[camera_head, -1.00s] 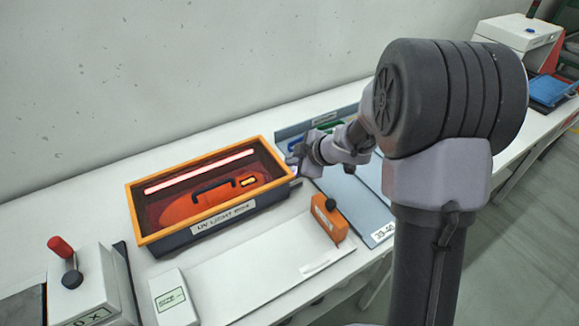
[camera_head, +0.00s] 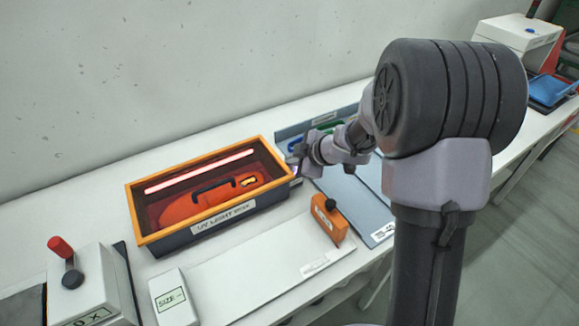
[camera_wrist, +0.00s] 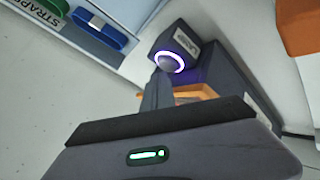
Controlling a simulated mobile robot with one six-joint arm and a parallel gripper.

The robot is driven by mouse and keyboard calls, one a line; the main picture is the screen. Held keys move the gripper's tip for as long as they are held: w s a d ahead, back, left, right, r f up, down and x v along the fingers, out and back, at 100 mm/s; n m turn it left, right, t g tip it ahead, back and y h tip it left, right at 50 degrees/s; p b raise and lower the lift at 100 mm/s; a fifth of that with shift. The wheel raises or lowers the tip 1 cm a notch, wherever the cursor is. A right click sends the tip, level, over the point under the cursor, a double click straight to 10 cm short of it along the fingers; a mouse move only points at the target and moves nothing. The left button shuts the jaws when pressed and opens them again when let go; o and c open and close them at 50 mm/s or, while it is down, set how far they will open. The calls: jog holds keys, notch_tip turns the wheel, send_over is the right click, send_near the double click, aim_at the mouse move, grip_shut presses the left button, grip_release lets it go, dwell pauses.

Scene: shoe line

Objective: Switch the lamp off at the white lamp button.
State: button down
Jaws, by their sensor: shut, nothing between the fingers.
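The white lamp button (camera_wrist: 170,62) is round with a lit white-violet ring, on a dark housing at the end of the UV light box, in the wrist view. The orange-rimmed UV light box (camera_head: 133,205) has a bright lamp tube (camera_head: 200,171) glowing inside above an orange shoe (camera_head: 203,203). My gripper (camera_wrist: 160,82) is shut and empty, its tips just below the button in the wrist view. I cannot tell whether they touch it. In the head view my gripper (camera_head: 295,161) is at the box's right end, where it largely hides the button.
A grey tray (camera_head: 350,193) with straps lies behind my wrist. A white size box (camera_head: 172,298) and a red-knobbed device (camera_head: 82,285) stand at the front left.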

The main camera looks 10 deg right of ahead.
aim_at(292, 169)
jog(key=shift+f, duration=0.45)
jog(key=shift+r+p, duration=0.5)
jog(key=shift+p, duration=0.15)
notch_tip(292, 169, up, 6)
jog(key=p, duration=0.7)
jog(key=shift+r, duration=0.15)
jog(key=shift+f, duration=0.2)
